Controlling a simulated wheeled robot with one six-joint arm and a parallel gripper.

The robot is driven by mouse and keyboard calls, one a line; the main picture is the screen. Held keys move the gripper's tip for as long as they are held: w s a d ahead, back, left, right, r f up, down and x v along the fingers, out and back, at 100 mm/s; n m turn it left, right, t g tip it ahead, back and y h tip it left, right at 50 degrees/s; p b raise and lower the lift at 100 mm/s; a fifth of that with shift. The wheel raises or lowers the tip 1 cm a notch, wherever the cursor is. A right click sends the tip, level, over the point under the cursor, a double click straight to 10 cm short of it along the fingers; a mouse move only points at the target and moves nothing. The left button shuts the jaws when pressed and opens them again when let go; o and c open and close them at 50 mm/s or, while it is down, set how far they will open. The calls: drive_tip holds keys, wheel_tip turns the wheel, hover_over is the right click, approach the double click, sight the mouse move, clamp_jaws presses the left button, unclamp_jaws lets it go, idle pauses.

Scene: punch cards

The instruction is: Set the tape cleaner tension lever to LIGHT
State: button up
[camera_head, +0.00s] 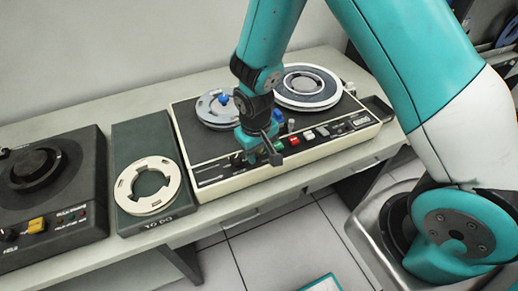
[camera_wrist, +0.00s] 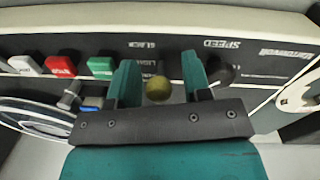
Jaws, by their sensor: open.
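The tape cleaner (camera_head: 215,150) is a cream-edged machine with a dark top, on the bench. My gripper (camera_head: 262,152) is over its front control panel. In the wrist view my gripper (camera_wrist: 157,66) is open, with a teal finger on each side of a round olive-yellow knob (camera_wrist: 158,88), which looks like the tension lever's end. A gap shows between the knob and each finger. The lever's shaft and exact setting cannot be told.
White (camera_wrist: 25,65), red (camera_wrist: 61,66) and green (camera_wrist: 100,67) buttons lie left of the fingers. A black SPEED knob (camera_wrist: 222,70) is close by the right finger. Two reels stand on top, the right one large (camera_head: 307,86). A dark case with a cream ring (camera_head: 150,185) stands at left.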

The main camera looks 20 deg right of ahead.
clamp_jaws()
drive_tip(key=shift+w+r+g+p, duration=0.25)
drive_tip(key=shift+w+g+p, duration=0.1)
drive_tip(key=shift+g+p, duration=0.5)
drive_tip(key=shift+w+f+g+p, duration=0.1)
drive_tip(key=shift+w+g+p, duration=0.15)
drive_tip(key=shift+g, duration=0.5)
drive_tip(key=shift+w+g+p, duration=0.1)
drive_tip(key=shift+w+g, duration=0.1)
drive_tip(key=shift+g, duration=0.5)
unclamp_jaws()
drive_tip(key=b+v, duration=0.3)
drive_tip(key=v, duration=1.4)
drive_tip(key=shift+r, duration=0.25)
drive_tip(key=shift+s, duration=0.1)
